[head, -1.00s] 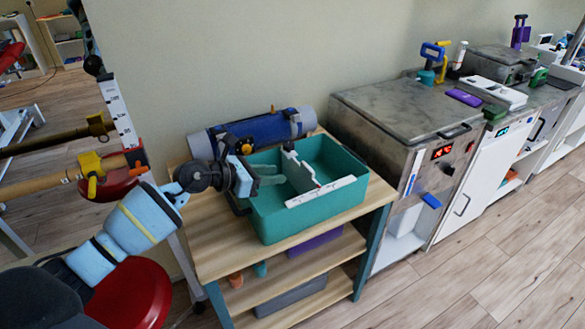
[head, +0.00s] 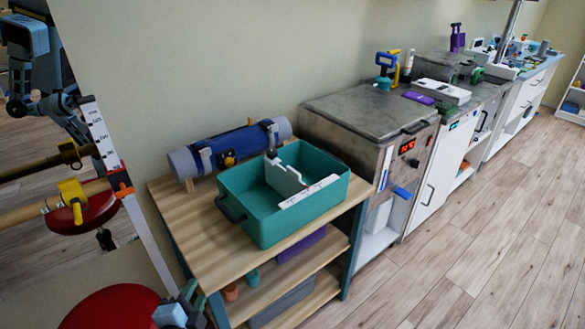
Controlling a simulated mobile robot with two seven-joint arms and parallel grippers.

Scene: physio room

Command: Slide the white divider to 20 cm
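The teal bin (head: 262,225) stands on the wooden shelf unit's top. The white divider (head: 287,180) stands upright across the inside of the bin, with a dark knob at its far end. A white scale strip (head: 308,191) runs along the bin's near right rim; its marks are too small to read. The divider's near end meets the rim close to the strip's middle. My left gripper (head: 188,298) is at the bottom edge, below and left of the bin, clear of the divider; its finger gap cannot be made out. My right gripper is not in view.
A rolled blue mat (head: 228,147) lies behind the bin. A steel cabinet (head: 370,118) with a red display stands to the right. A red round stool (head: 118,308) is at lower left. A mirror at left reflects my arm. The shelf top (head: 178,222) left of the bin is bare.

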